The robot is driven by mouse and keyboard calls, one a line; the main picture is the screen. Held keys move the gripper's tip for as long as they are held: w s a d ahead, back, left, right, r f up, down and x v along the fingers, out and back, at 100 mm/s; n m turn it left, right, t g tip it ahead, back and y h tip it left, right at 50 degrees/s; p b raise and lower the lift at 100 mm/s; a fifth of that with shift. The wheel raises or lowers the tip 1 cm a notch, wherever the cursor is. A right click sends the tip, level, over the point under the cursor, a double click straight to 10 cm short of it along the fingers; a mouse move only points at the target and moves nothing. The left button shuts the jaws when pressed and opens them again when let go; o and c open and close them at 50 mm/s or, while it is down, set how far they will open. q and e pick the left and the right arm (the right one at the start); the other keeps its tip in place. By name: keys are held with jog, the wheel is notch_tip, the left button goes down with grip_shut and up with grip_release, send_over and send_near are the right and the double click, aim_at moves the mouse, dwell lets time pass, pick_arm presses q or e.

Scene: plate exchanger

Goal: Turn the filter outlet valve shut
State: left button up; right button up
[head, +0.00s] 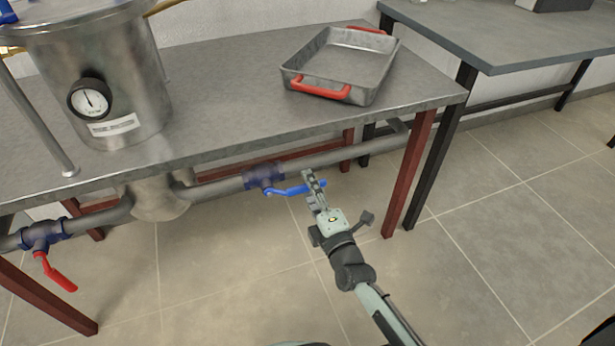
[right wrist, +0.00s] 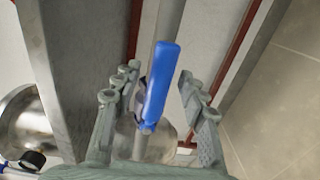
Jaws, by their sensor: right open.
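A valve with a dark blue body (head: 264,176) sits in the pipe under the table, right of the filter's lower outlet. Its blue lever (head: 290,191) points right, roughly along the pipe. My right gripper (head: 313,183) is at the lever's free end. In the right wrist view the blue lever (right wrist: 160,82) stands between the two open fingers of the right gripper (right wrist: 158,85), with gaps visible on both sides. A second valve (head: 42,234) at the left has a red lever (head: 58,274) angled down across its pipe. No label tells which is the outlet valve. My left gripper is out of view.
A metal filter vessel (head: 135,75) with a gauge (head: 90,98) stands on the grey table (head: 225,95). A metal tray (head: 340,65) with red handles is on it. A red table leg (head: 408,175) stands right of my gripper. The floor in front is clear.

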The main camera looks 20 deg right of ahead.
jog(key=shift+w, duration=0.35)
jog(key=shift+a, duration=0.1)
grip_shut()
